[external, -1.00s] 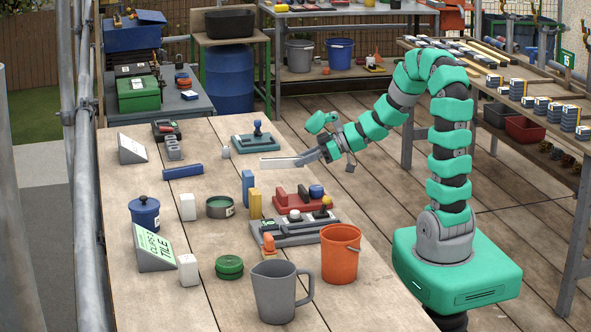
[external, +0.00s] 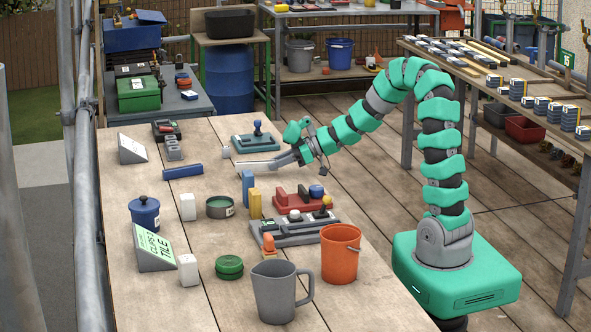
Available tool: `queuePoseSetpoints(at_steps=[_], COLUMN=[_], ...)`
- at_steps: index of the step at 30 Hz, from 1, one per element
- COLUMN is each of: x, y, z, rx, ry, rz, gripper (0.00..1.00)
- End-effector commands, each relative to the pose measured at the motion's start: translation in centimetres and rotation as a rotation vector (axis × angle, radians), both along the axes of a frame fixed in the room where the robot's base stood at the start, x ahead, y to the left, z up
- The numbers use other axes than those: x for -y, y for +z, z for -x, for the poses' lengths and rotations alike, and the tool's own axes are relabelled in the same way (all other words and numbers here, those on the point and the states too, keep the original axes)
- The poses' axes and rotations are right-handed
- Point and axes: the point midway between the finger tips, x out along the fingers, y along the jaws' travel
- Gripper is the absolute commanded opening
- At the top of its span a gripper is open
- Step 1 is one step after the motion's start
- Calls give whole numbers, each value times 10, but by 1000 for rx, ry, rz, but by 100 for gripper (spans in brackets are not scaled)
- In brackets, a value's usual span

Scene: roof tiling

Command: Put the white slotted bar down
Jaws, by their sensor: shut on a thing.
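The white slotted bar (external: 254,167) is in my gripper (external: 277,164), which is shut on its right end. The bar points left over the wooden table, in front of the teal block with the blue knob (external: 257,141). I cannot tell whether its underside touches the table top (external: 215,259) or hangs just above it. Its slots are too small to make out.
A blue bar (external: 183,172) lies to the left. A green-filled tin (external: 220,207) is nearby.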

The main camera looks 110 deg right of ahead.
Motion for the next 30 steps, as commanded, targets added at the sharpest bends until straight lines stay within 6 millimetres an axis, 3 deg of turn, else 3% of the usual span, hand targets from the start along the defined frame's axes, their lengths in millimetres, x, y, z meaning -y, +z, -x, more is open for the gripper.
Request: queuePoseSetpoints(at_steps=[3, 16, 17, 18, 30], x=[0, 0, 0, 0, 0], y=[-13, -17, -17, -16, -16], z=[0, 0, 0, 0, 0], rx=[-1, -3, -2, -2, -2], ry=[-1, 0, 0, -1, -1], rz=[-4, -1, 0, 0, 0], gripper=[0, 0, 30, 41, 43])
